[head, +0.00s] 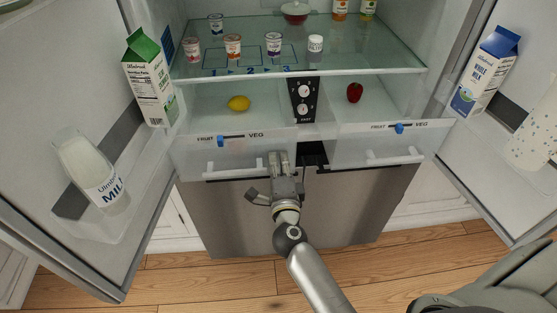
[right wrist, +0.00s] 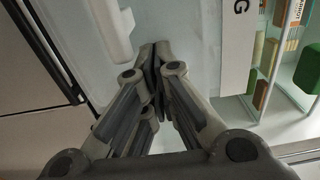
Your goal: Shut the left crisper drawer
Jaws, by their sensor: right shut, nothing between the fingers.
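The left crisper drawer (head: 215,155) has a pale, clear front with a white bar handle (head: 236,167). It appears to stick out a little further than the right crisper drawer (head: 350,150). A lemon (head: 238,103) shows inside it. My right gripper (head: 279,158) is shut and empty at the right end of the left drawer's front, beside the handle. In the right wrist view its closed fingertips (right wrist: 160,50) are at or very near the pale drawer front (right wrist: 185,25); contact is not clear. The handle (right wrist: 105,30) lies to their left. My left gripper is not in view.
The open left door holds a milk jug (head: 90,170) and a green-topped carton (head: 150,80). The open right door holds a blue-topped carton (head: 485,72). Yogurt cups stand on the glass shelf (head: 350,60) above. A red apple (head: 354,92) is in the right drawer.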

